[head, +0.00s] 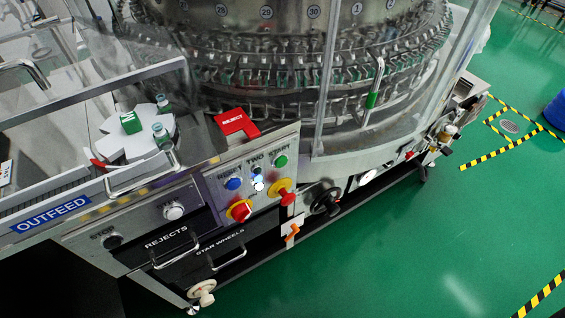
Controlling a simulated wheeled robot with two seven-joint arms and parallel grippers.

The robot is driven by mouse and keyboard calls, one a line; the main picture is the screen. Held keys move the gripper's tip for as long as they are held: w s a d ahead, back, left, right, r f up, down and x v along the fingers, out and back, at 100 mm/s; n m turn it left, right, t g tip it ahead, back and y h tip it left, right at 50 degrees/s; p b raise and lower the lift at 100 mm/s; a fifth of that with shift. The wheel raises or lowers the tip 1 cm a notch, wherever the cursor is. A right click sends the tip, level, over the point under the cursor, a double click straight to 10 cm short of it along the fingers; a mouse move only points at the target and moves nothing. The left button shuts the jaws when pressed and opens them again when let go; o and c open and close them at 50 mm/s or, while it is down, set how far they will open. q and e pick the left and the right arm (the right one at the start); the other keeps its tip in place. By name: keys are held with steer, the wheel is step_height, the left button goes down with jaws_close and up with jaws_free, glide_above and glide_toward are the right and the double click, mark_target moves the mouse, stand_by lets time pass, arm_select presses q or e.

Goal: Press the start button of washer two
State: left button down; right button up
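The control panel (217,178) of washer two is on the machine's front, left of centre in the head view. It is lettered "TWO" and "START", with a partly legible word at left. A green button (281,160) sits at its upper right, under the word START. A blue button (234,184) is at its left. A small lit white-blue lamp or button (258,183) lies between them. A red knob on a yellow plate (241,210) is below, and a red mushroom button on yellow (285,197) is to its right. Neither of my grippers is in view.
A red REJECT piece (235,122) lies above the panel. Drawers marked REJECTS (166,244) and STAR WHEELS (220,241) have protruding handles. A black handwheel (326,203) and an orange lever (293,232) stick out below right.

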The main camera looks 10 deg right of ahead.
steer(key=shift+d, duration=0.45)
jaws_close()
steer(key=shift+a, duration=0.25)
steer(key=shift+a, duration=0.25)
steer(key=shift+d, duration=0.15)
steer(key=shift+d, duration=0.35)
